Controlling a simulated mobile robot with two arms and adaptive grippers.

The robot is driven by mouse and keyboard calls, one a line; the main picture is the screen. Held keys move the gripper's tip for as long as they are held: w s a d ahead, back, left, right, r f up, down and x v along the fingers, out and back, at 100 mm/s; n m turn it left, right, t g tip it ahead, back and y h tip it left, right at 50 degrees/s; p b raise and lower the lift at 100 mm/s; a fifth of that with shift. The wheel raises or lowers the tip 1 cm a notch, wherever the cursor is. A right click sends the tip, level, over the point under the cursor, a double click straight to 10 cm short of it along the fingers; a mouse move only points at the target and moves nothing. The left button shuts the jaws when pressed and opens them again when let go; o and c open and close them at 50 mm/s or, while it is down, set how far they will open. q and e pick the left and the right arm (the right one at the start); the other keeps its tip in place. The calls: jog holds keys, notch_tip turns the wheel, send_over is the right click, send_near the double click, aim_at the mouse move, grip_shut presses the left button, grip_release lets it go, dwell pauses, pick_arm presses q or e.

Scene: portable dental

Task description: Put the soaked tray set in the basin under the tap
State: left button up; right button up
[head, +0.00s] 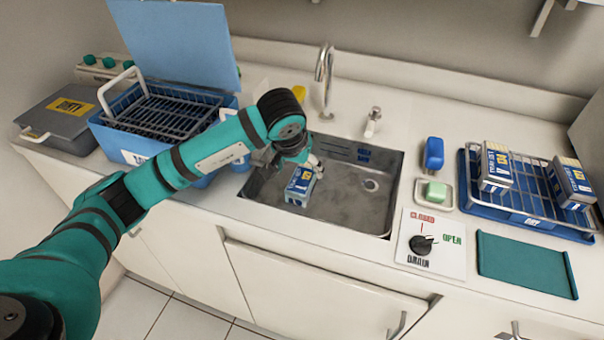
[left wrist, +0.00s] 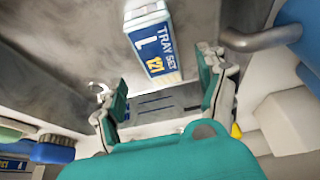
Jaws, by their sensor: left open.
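A blue and white tray set (head: 301,186) with a printed label stands in the left part of the steel sink basin (head: 345,205). The tap (head: 325,80) rises behind the basin. My left gripper (head: 309,161) is low over the basin, right at the upper end of the tray set. In the left wrist view my left gripper (left wrist: 163,90) has its fingers spread wide and holds nothing. The labelled tray set (left wrist: 157,45) shows just beyond the gap between them. Part of the basin's left side is hidden behind my arm. My right gripper is not in view.
A blue tub (head: 112,139) with a wire rack and raised lid stands left, beside a grey box (head: 60,117). Right of the basin are a drain knob (head: 421,245), green soap (head: 435,191), a blue brush (head: 433,153), a rack holding two tray sets (head: 523,217), and a teal mat (head: 525,264).

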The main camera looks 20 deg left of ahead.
pick_arm(q)
jog(key=v, duration=0.6)
